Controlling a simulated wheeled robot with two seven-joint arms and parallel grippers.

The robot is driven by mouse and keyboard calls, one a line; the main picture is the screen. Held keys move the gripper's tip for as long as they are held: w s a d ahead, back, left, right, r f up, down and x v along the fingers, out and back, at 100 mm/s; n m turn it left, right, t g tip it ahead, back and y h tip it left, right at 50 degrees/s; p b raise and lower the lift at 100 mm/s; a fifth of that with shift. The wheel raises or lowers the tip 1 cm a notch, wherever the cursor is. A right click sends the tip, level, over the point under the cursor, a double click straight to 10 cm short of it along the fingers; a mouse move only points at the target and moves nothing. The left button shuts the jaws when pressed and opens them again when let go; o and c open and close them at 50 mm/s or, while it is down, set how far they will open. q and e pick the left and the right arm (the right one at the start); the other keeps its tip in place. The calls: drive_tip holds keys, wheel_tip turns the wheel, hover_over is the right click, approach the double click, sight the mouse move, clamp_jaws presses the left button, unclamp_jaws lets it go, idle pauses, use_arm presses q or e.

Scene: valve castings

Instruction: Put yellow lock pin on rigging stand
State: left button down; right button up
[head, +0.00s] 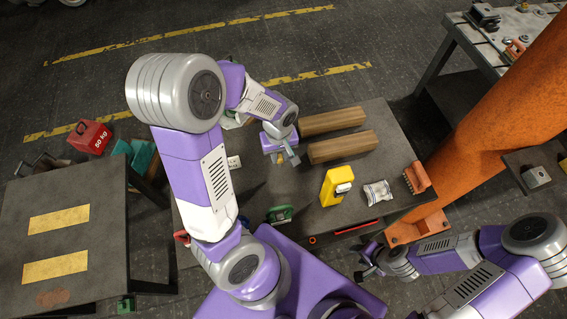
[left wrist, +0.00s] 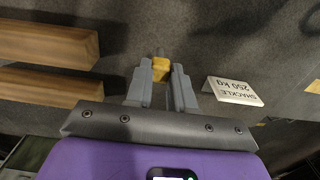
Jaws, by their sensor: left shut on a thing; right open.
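My left gripper (head: 288,158) is over the dark work table with the wooden beams. In the left wrist view its two grey fingers (left wrist: 161,85) are shut on a small yellow piece with a grey tip, the yellow lock pin (left wrist: 161,68). The fingers hide part of the pin, and whether it touches the surface is unclear. A white tag reading "SHACKLE 250 kg" (left wrist: 234,91) is right of the fingers. No stand is labelled, so I cannot tell which thing is the rigging stand. My right gripper (head: 368,262) is open and empty, low beyond the table's front edge.
Two wooden beams (head: 342,147) lie right of my left gripper. A yellow device (head: 337,186), a clear packet (head: 377,192) and an orange brush (head: 416,177) are on the table's right part. An orange column (head: 490,130) stands at right. A side table (head: 60,243) is at left.

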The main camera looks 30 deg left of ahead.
sight(280, 162)
use_arm(q)
wheel_tip(280, 162, down, 5)
drive_tip(key=shift+w+r+b, duration=0.1)
drive_tip(key=shift+w+b, duration=0.05)
drive_tip(key=shift+b, duration=0.3)
drive_tip(key=c, duration=1)
unclamp_jaws()
